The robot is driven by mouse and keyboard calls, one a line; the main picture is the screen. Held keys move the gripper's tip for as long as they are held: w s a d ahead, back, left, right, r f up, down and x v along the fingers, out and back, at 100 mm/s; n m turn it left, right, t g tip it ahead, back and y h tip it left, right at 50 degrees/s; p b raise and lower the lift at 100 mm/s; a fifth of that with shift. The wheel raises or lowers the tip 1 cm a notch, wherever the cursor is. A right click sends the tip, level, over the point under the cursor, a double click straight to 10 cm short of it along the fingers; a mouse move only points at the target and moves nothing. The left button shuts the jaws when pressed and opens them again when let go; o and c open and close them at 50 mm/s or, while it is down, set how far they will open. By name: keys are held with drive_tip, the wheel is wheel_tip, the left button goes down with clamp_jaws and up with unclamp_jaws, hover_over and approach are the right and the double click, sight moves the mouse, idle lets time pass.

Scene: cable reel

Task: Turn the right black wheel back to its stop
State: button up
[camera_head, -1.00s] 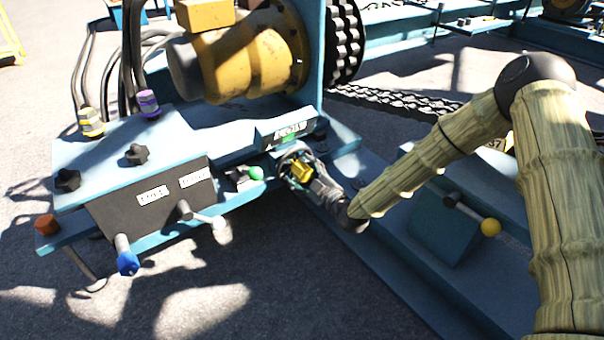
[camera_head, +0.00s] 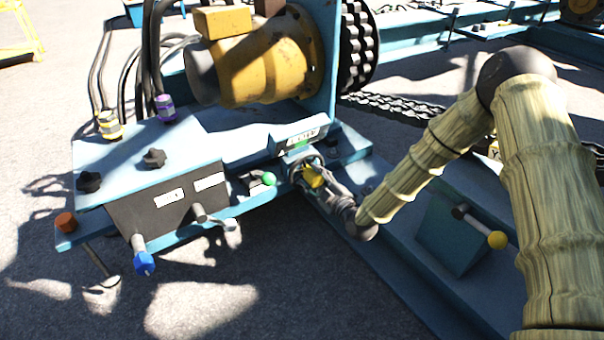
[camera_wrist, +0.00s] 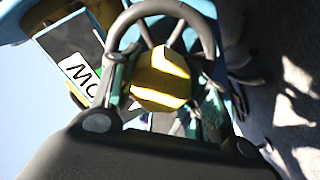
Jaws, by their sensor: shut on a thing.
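My gripper (camera_head: 318,183) is at a handwheel with a dark rim (camera_head: 291,163) and a yellow hub, below a small labelled panel on the blue frame. In the wrist view my gripper (camera_wrist: 160,98) has its fingers on both sides of the yellow hub (camera_wrist: 160,78), inside the wheel's curved rim (camera_wrist: 160,8). It is shut on the wheel; I cannot tell whether the pads press the hub or the spokes. Two black star knobs, left (camera_head: 89,181) and right (camera_head: 154,158), stand on the blue box, away from my gripper.
A green-tipped lever (camera_head: 268,179) is close left of the wheel. A yellow-ball lever (camera_head: 497,240) is at right. The yellow motor (camera_head: 265,70) stands behind.

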drive_tip(key=shift+s+a+r+n+p, duration=0.15)
drive_tip(key=shift+s+n+p, duration=0.05)
drive_tip(key=shift+n+p, duration=1.45)
drive_tip(key=shift+n, duration=0.05)
drive_tip(key=shift+f+n+p, duration=0.2)
drive_tip(key=shift+n+p, duration=0.65)
drive_tip(key=shift+n, duration=0.25)
drive_tip(key=shift+f+n+p, duration=0.2)
drive_tip(key=shift+n+p, duration=0.6)
drive_tip(key=shift+n, duration=0.3)
drive_tip(key=o, duration=1.5)
